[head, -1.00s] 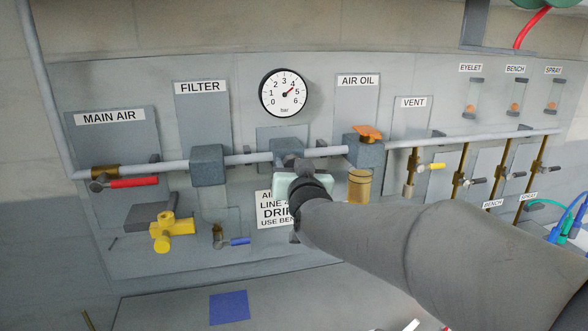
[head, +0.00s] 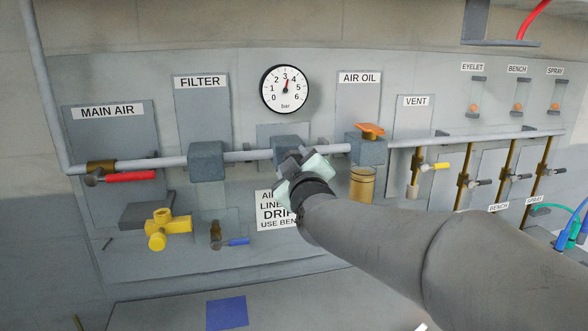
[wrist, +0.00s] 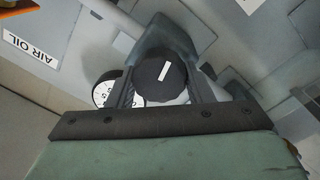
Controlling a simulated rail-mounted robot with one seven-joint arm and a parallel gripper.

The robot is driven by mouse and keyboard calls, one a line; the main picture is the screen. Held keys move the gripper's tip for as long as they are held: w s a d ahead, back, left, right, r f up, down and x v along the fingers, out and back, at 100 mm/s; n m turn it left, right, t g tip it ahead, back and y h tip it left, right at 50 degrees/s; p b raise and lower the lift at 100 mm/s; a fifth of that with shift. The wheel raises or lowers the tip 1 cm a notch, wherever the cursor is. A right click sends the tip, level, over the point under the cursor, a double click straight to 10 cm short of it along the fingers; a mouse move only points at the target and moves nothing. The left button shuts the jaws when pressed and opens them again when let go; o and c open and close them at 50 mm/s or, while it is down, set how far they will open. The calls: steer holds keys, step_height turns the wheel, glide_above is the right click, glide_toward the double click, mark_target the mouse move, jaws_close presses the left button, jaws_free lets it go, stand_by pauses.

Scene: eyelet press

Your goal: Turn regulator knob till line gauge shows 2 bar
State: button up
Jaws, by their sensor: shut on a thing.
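The round line gauge (head: 285,90) hangs above the pipe in the head view. Its needle points almost straight up, just past 3 bar. The gauge also shows partly in the wrist view (wrist: 105,92), behind a finger. The black regulator knob (wrist: 163,80) with a white mark sits between my fingers in the wrist view. The blue-grey regulator body (head: 285,145) is behind it on the pipe. My gripper (head: 302,160) is shut on the knob and is rolled at a slant. The knob is mostly hidden by the gripper in the head view.
The filter block (head: 206,161) is left of the regulator, and the air oil unit (head: 367,150) with its orange top is close at right. The red main air handle (head: 131,177) and yellow valve (head: 165,228) are farther left. A drip sign (head: 270,208) is partly behind my gripper.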

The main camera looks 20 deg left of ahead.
steer(key=n+b, duration=0.2)
steer(key=n, duration=0.5)
steer(key=shift+f+n+y, duration=0.15)
steer(key=shift+n+y, duration=0.15)
steer(key=shift+n, duration=0.1)
steer(key=n+b, duration=0.2)
steer(key=n, duration=0.1)
steer(key=shift+n, duration=0.4)
steer(key=shift+n+g+y+b, duration=0.3)
steer(key=shift+n+b, duration=0.3)
steer(key=shift+n, duration=1)
steer(key=o, duration=1)
steer(key=shift+c, duration=0.2)
steer(key=shift+s+d, duration=0.1)
steer(key=b+v, duration=0.3)
steer(key=v, duration=0.9)
steer(key=shift+b, duration=0.35)
